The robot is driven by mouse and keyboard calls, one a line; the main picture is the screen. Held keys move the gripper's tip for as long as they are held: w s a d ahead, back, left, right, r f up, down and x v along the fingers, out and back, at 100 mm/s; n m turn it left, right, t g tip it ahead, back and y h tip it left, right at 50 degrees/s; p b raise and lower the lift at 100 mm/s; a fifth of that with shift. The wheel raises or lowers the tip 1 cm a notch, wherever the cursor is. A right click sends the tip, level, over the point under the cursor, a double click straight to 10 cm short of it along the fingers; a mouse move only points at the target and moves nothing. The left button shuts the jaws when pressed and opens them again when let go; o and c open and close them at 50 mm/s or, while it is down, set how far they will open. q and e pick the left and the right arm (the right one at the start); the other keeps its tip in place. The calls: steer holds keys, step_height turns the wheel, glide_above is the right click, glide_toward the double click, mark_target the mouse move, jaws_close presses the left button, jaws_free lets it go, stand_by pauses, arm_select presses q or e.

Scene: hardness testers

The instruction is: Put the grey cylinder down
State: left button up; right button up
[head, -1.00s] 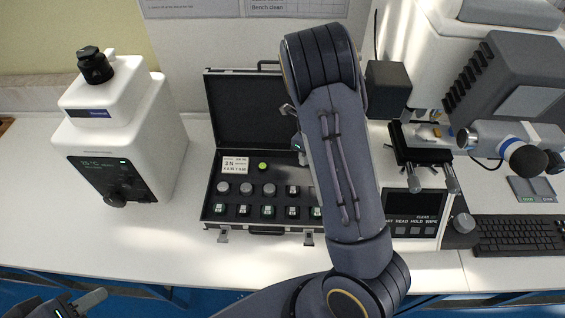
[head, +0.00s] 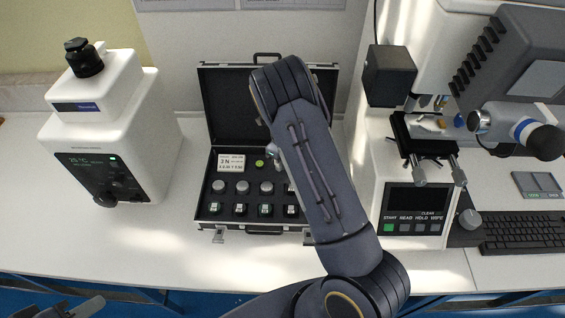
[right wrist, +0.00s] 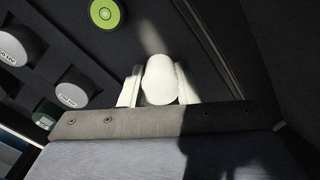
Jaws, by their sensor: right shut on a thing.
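The grey cylinder (right wrist: 160,78) looks almost white in bright light in the right wrist view. My right gripper (right wrist: 158,92) is shut on it, one pale finger at each side. They are over the dark inside of the open case (right wrist: 225,50); I cannot tell whether the cylinder touches the case. In the head view my right arm hides the cylinder and most of that gripper. The case (head: 203,190) stands open on the bench, with several grey and dark cylinders in rows. My left gripper (head: 85,308) is partly visible at the bottom left.
A white tester (head: 110,150) stands left of the case. A larger tester with a screen (head: 415,200) stands close on the right, with a keyboard (head: 520,232) beyond it. A round green piece (right wrist: 104,13) lies in the case. The bench front (head: 150,245) is clear.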

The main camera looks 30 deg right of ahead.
steer(key=o, duration=0.5)
steer(key=shift+f, duration=0.1)
steer(key=o, duration=0.5)
steer(key=shift+r, duration=0.6)
step_height(320, 180, up, 11)
steer(key=b, duration=0.1)
